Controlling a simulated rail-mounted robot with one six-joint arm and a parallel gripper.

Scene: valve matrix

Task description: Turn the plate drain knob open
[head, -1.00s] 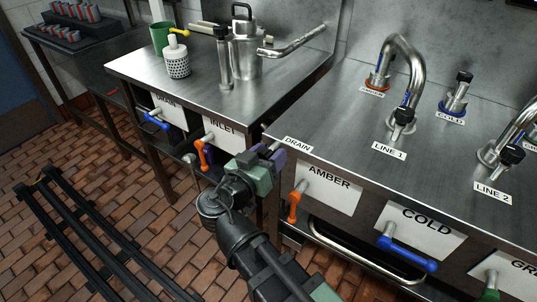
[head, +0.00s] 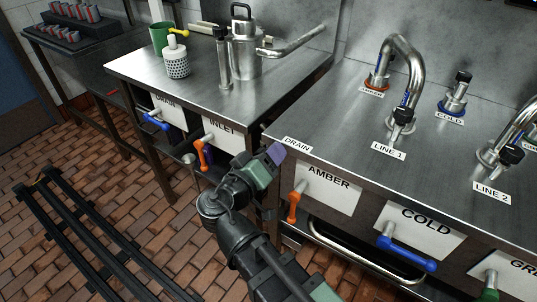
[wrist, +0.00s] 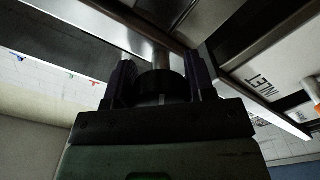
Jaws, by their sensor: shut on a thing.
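My gripper (head: 277,152), with purple fingers, is at the left front corner of the tap counter, beside the DRAIN label (head: 298,144). In the wrist view its two fingers stand on either side of a dark round knob (wrist: 164,86) on a metal stem (wrist: 161,52), and they are shut on it. In the head view the knob is hidden by my gripper. How far the knob is turned cannot be read.
An orange lever (head: 294,205) by the AMBER sign (head: 327,188) and a blue lever (head: 407,254) stick out to the right. Another orange lever (head: 203,153) is at the INLET sign (head: 223,135). A steel rail handle (head: 365,258) runs below the counter.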

